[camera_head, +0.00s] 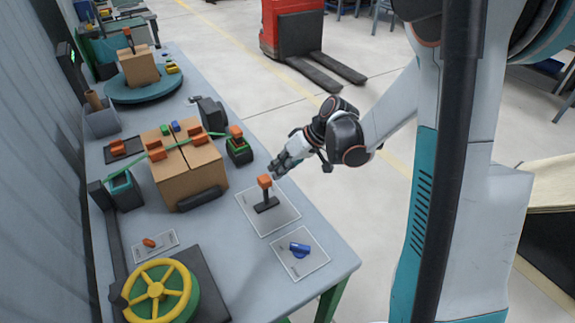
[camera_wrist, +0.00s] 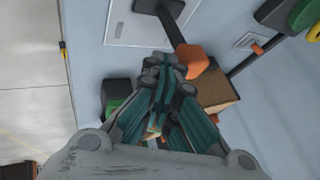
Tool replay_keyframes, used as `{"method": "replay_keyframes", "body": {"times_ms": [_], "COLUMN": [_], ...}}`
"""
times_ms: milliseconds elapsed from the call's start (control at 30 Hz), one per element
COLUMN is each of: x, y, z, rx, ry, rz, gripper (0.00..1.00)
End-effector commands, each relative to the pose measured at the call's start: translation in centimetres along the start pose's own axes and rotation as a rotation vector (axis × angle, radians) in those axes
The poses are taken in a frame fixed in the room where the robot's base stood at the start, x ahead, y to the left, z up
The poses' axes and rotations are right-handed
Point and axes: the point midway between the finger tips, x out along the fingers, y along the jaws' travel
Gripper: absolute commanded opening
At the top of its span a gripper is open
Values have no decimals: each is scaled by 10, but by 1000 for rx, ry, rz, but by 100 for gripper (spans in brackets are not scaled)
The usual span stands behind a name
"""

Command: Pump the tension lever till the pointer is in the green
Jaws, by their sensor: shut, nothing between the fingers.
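A lever with an orange knob (camera_head: 265,181) and a black shaft stands on a pale plate (camera_head: 280,222) near the table's right edge. Its knob also shows in the wrist view (camera_wrist: 196,63). Another orange-topped handle (camera_head: 236,131) stands on a black and green box (camera_head: 239,153) at the right end of a green strap; I cannot tell which of the two is the tension lever. My gripper (camera_head: 276,170) is shut and empty, close beside the lever's knob. In the wrist view its fingertips (camera_wrist: 165,65) are just left of the knob; contact is unclear. I cannot make out a pointer.
Cardboard boxes (camera_head: 190,178) under the green strap stand left of the lever. A blue handle (camera_head: 299,248) on a plate and a yellow handwheel (camera_head: 157,291) are nearer on the table. A turntable (camera_head: 143,89) is at the far end. The floor to the right is open.

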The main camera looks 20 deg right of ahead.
Motion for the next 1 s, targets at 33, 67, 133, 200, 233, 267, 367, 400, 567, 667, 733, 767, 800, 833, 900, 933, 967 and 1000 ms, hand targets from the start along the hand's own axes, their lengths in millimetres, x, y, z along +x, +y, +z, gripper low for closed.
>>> {"method": "replay_keyframes", "body": {"times_ms": [33,67,133,200,233,267,367,400,567,667,733,767,800,833,900,933,967,1000], "x": [1,1,2,2,2,2,2,2,2,3,3,3,4,4,4,5,6,6], "y": [-2,-3,-4,-4,-4,-4,-4,-4,-8,-11,-12,-13,-14,-15,-18,-20,-22,-25], "z": [0,0,0,0,0,0,0,0,-1,-1,-1,-1,-2,-2,-2,-2,-2,-3], "rx": [0,0,0,0,1,0,0,0,-8,-18,-21,-23,-27,-30,-38,-43,-48,-55], "ry": [0,0,0,0,0,0,0,0,-5,-10,-12,-13,-15,-16,-20,-23,-25,-29], "rz": [0,0,0,0,0,0,0,0,15,41,50,54,61,68,86,96,107,124], "gripper": [0,0,0,0,0,0,0,0,0,0,0,0,0,0,0,0,0,0]}}
